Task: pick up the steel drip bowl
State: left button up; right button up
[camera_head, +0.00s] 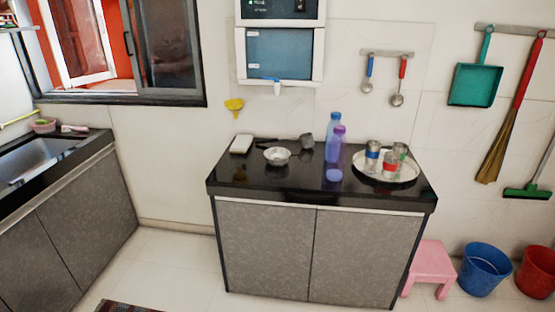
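A small steel bowl (277,156), probably the drip bowl, stands upright on the black countertop (235,180), left of the middle. It looks empty, though its inside is too small to tell for sure. It stands apart from the things around it. Neither of my grippers shows in the head view.
A white block (241,144) lies left of the bowl. A dark grey cup (307,141), purple bottle (334,145) and blue bottle (333,124) stand to its right. A steel tray (364,169) holds several tumblers. The counter's front left is clear. A water purifier (279,54) hangs above.

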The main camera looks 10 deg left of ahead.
aim_at(275, 157)
jog(key=i+j, duration=0.85)
jog(key=j, duration=0.15)
jog(key=l+z, duration=0.05)
